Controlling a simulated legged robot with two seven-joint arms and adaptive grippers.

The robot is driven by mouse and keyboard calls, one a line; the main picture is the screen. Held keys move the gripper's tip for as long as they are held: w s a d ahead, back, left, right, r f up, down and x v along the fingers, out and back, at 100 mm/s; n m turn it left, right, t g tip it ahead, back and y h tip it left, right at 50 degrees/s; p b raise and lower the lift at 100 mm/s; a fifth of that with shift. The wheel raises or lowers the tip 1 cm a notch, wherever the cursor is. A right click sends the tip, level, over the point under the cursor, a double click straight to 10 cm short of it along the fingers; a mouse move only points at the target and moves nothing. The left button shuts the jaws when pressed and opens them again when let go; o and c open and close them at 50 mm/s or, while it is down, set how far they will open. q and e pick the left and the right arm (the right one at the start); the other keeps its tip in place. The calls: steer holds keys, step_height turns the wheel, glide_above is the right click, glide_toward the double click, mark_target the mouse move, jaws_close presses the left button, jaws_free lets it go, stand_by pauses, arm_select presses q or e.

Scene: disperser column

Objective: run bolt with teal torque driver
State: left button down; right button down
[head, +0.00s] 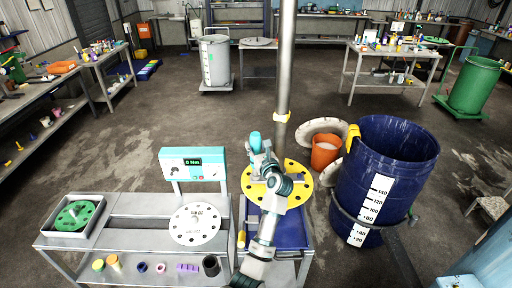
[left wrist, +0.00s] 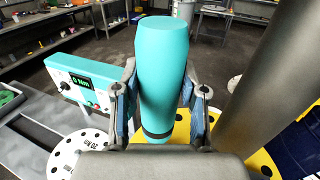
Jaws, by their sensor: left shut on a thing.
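The teal torque driver (head: 255,142) stands roughly upright above the yellow disc with holes (head: 314,184). In the left wrist view the driver (left wrist: 163,65) fills the space between the fingers of my left gripper (left wrist: 160,105). My left gripper (head: 262,166) is shut on the driver in the head view, close to the grey column (head: 286,65). The driver's lower end and any bolt under it are hidden by my arm and gripper. A teal torque display box (head: 192,163) reads 0 Nm, and it also shows in the left wrist view (left wrist: 82,82). My right gripper is not in view.
A white holed disc (head: 194,224) lies on the metal bench left of my arm. A green disc (head: 75,215) sits in a tray at the far left. A dark blue drum (head: 398,150) stands at the right, with an orange bucket (head: 325,152) beside it. The grey column rises close to the gripper.

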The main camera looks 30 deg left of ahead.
mark_target(256, 134)
arm_select(q)
steer(key=shift+d+f, duration=0.1)
steer(key=shift+f, duration=0.45)
stand_by(0.7)
steer(key=shift+r, duration=0.1)
steer(key=shift+w+r+p, duration=0.1)
steer(key=shift+r+p, duration=0.75)
steer(key=shift+r, duration=0.3)
step_height(256, 134, up, 2)
steer(key=shift+p, duration=0.6)
steer(key=shift+r+p, duration=0.8)
steer(key=shift+r, duration=0.35)
